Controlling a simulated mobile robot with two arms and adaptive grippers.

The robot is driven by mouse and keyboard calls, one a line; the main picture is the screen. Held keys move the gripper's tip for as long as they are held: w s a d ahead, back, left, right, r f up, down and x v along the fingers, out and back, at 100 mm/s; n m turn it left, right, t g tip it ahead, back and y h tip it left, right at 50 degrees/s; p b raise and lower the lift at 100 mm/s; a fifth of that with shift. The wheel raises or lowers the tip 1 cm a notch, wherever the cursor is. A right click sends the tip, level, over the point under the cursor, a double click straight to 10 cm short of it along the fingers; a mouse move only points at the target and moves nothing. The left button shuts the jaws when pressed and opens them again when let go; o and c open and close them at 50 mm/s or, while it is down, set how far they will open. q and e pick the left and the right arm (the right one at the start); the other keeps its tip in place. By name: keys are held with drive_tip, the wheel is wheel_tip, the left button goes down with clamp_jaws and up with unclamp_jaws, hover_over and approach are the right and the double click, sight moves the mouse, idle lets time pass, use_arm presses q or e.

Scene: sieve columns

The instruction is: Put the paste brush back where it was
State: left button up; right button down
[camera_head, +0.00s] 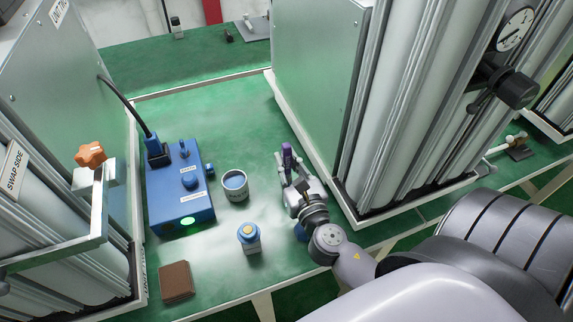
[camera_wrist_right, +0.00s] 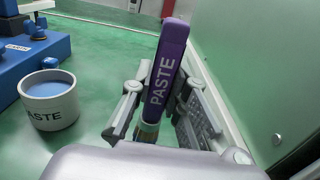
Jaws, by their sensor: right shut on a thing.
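The paste brush (camera_wrist_right: 164,75) has a purple handle marked PASTE and stands roughly upright between the fingers of my right gripper (camera_wrist_right: 160,100), which is shut on it. In the head view the purple brush (camera_head: 287,157) shows at the tip of my right gripper (camera_head: 287,168), over the green bench near the right cabinet. The paste pot (camera_head: 235,186), a white cup with blue contents, stands to the left of the gripper, apart from it. It also shows at the left of the wrist view (camera_wrist_right: 49,101). The brush's lower end is mostly hidden. My left gripper is not in view.
A blue box (camera_head: 180,188) with a lit green button stands left of the pot. A blue-capped bottle (camera_head: 249,238) and a brown block (camera_head: 177,281) are nearer the front. Tall column cabinets (camera_head: 315,80) flank the bench. The bench behind the pot is clear.

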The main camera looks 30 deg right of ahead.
drive_tip(key=shift+f, duration=0.5)
drive_tip(key=shift+f, duration=0.1)
drive_tip(key=shift+f, duration=0.2)
drive_tip(key=c, duration=1.6)
unclamp_jaws()
drive_tip(key=shift+r, duration=0.1)
drive_tip(key=shift+o, duration=0.2)
